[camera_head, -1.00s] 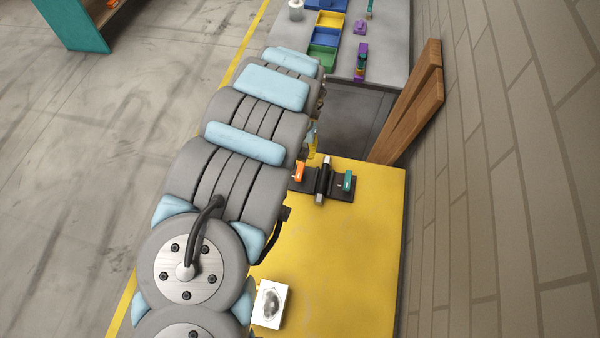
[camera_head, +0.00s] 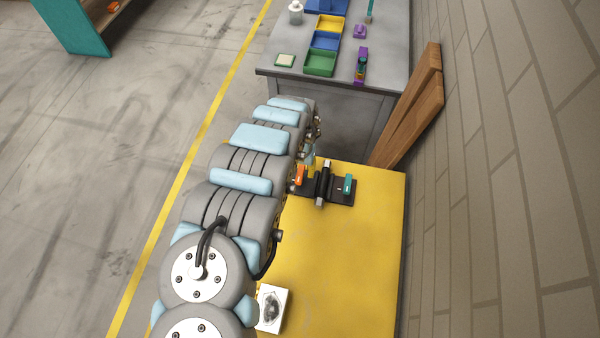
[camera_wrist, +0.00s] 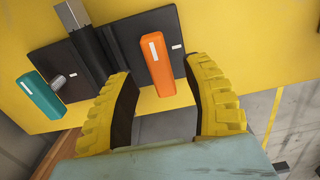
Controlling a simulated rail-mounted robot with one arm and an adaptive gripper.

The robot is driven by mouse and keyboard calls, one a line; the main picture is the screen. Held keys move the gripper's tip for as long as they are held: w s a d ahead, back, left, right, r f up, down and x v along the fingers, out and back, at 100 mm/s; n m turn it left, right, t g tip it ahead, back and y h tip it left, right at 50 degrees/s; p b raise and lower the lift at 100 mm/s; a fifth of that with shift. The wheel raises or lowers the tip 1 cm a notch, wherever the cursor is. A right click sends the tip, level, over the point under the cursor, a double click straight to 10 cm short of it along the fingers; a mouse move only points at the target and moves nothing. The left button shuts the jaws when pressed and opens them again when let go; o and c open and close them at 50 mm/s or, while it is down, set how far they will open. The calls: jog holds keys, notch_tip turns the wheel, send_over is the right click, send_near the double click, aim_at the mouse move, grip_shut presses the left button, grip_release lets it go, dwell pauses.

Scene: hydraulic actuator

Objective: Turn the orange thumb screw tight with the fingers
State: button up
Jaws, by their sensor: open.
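The orange thumb screw (camera_wrist: 157,65) stands on a dark base plate (camera_wrist: 189,30) in the wrist view, its flat handle with a white mark. It also shows in the head view (camera_head: 301,175), at the left end of the plate. My gripper (camera_wrist: 166,78) has two yellow ribbed fingers, spread apart. The screw's handle appears between and just beyond the fingertips, with a gap on both sides; I cannot tell the depth. In the head view my arm hides most of the gripper.
A teal handle (camera_head: 348,184) stands at the plate's other end, past a grey and black cylinder (camera_head: 323,183). A white block (camera_head: 272,307) lies on the yellow table (camera_head: 340,260). Wooden planks (camera_head: 408,110) lean by the wall. A grey bench (camera_head: 388,60) with bins stands behind.

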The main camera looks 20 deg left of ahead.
jog(key=shift+f, duration=1.05)
grip_shut()
